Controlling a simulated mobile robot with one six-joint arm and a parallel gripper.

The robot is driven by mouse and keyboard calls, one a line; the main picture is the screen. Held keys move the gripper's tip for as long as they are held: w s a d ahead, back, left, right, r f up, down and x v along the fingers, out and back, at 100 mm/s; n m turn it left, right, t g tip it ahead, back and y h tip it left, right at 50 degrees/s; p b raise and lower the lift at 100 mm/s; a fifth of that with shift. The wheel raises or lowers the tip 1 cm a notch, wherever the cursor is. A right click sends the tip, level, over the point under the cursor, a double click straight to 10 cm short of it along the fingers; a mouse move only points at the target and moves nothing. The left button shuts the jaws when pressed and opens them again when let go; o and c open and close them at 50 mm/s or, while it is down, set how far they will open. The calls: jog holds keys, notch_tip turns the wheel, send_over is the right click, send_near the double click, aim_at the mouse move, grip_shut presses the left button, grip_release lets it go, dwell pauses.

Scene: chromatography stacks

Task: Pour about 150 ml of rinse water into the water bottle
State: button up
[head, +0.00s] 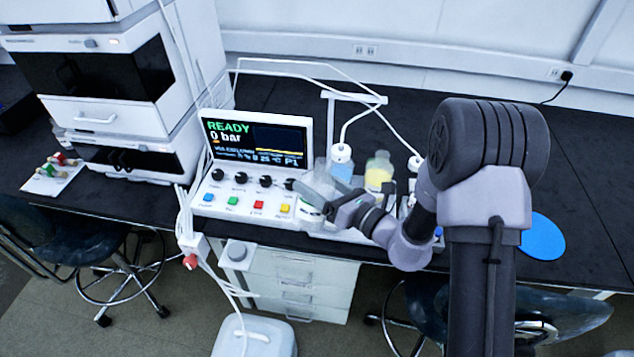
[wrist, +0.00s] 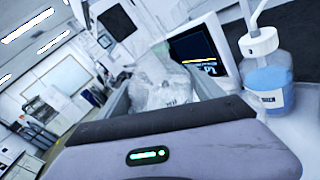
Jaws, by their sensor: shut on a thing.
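My gripper (head: 333,207) is shut on a clear vessel (head: 311,193), in front of the console's right end. In the wrist view the vessel (wrist: 170,82) is see-through, between the fingers; its liquid level and exact tilt are unclear. A bottle with pale blue liquid (head: 341,171) stands just behind and to the right of the vessel, upright, with a white cap and tube. It also shows at the right of the wrist view (wrist: 267,80), apart from the vessel. Its label is too small to read, so I cannot confirm that it is the water bottle.
A bottle of yellow liquid (head: 378,175) stands right of the blue one. The console screen (head: 256,137) reads READY, 0 bar. White tubes loop above the bottles from a stand (head: 330,110). A blue disc (head: 542,237) lies on the black bench at right. Stacked instruments (head: 105,90) stand left.

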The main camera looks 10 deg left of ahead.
jog(key=shift+w+r+p, duration=0.1)
jog(key=shift+r+p, duration=0.1)
jog(key=shift+p, duration=0.1)
jog(key=shift+w+d+r+m+p, duration=0.1)
jog(key=shift+w+r+m+p, duration=0.05)
jog(key=shift+m+p, duration=0.4)
jog(key=shift+f+m+p, duration=0.2)
jog(key=shift+m+p, duration=0.55)
jog(key=shift+f+m, duration=0.15)
jog(key=shift+m, duration=0.25)
jog(key=shift+s+p, duration=0.2)
jog(key=shift+p, duration=0.15)
jog(key=shift+f+m+p, duration=0.15)
jog(key=shift+m+p, duration=0.15)
jog(key=shift+m, duration=0.2)
jog(key=shift+s+f, duration=0.1)
jog(key=shift+f, duration=0.05)
jog(key=shift+a+f+m, duration=0.2)
jog(key=shift+f+m, duration=0.3)
jog(key=shift+m, duration=0.1)
